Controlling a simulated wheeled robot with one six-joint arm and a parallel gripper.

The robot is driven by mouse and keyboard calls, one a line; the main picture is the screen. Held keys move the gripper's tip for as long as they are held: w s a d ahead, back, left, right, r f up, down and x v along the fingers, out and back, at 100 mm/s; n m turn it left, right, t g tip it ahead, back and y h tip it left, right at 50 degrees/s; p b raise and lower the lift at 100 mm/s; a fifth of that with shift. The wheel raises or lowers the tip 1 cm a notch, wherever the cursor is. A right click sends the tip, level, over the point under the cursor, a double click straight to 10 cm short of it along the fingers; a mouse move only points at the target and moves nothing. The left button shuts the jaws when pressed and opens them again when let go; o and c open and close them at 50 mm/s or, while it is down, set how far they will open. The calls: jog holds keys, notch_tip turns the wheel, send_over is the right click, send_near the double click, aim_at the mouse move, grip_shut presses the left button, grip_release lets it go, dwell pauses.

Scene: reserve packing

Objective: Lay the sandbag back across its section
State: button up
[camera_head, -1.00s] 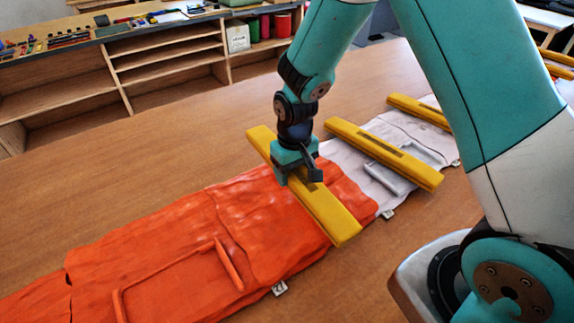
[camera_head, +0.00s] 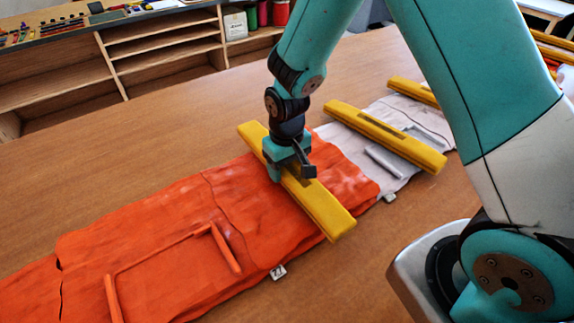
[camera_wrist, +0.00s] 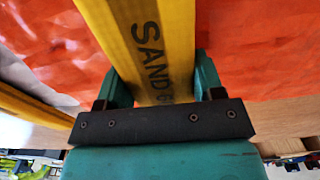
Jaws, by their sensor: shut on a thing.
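A long yellow sandbag (camera_head: 322,207) lies crosswise over the orange fabric section (camera_head: 170,225) in the head view. My gripper (camera_head: 290,172) is shut on the sandbag near its middle. In the wrist view the sandbag (camera_wrist: 150,45) runs between my two fingers (camera_wrist: 155,90), with "SAND" lettering on its top. I cannot tell whether the sandbag touches the fabric or hangs just above it. Orange fabric shows on both sides of it in the wrist view.
Two more yellow sandbags (camera_head: 385,136) (camera_head: 412,91) lie across the white section (camera_head: 375,185) to the right. Small tags (camera_head: 278,273) show at the fabric's near edge. Bare wooden table (camera_head: 130,150) lies behind. Shelves (camera_head: 165,45) stand beyond.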

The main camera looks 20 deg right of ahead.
jog(key=shift+f, duration=0.1)
jog(key=shift+f+b, duration=1.05)
jog(key=shift+f, duration=0.35)
jog(key=o, duration=1.4)
jog(key=shift+r, duration=0.1)
notch_tip(320, 180, up, 7)
jog(key=p, duration=0.6)
